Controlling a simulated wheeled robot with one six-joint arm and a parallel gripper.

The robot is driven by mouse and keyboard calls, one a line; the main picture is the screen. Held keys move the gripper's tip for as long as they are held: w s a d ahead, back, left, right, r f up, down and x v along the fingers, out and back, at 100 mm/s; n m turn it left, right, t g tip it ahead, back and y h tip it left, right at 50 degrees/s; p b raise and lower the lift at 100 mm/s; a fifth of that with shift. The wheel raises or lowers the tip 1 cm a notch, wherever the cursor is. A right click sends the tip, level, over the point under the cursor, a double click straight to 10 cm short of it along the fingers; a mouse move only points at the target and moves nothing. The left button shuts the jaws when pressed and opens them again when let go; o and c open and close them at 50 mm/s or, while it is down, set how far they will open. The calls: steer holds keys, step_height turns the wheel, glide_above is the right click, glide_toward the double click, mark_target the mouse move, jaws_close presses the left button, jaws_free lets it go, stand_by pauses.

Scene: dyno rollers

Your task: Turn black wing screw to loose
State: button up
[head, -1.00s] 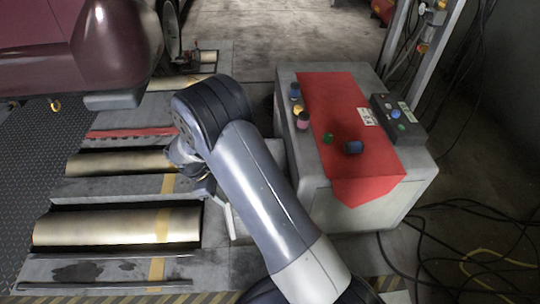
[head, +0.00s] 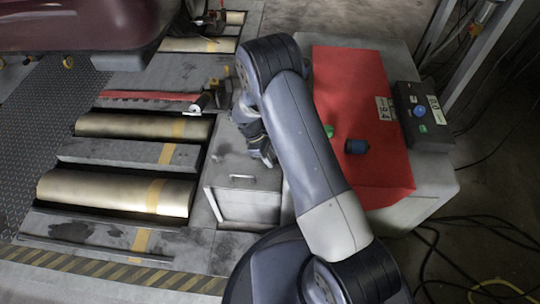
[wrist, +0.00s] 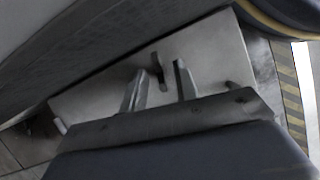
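My gripper (head: 264,155) hangs above a grey metal box, beside the grey cabinet. The wrist view shows it open and empty, its two fingers (wrist: 160,82) apart. A small dark elongated piece (wrist: 157,67) shows between and beyond the fingertips, against a pale grey surface. It may be the black wing screw, but the blur does not let me tell, and I cannot tell whether the fingers touch it. No wing screw can be made out for certain in the head view, where my arm hides part of the box and cabinet.
Cables cover the right floor.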

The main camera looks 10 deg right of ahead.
steer(key=shift+c, duration=0.3)
jaws_close()
steer(key=shift+s, duration=0.1)
steer(key=shift+s+r+n+p, duration=0.1)
steer(key=shift+s+n+p, duration=0.05)
steer(key=shift+n+p, duration=0.55)
steer(key=shift+n+t, duration=0.4)
steer(key=shift+o, duration=0.3)
jaws_free()
steer(key=shift+a, duration=0.1)
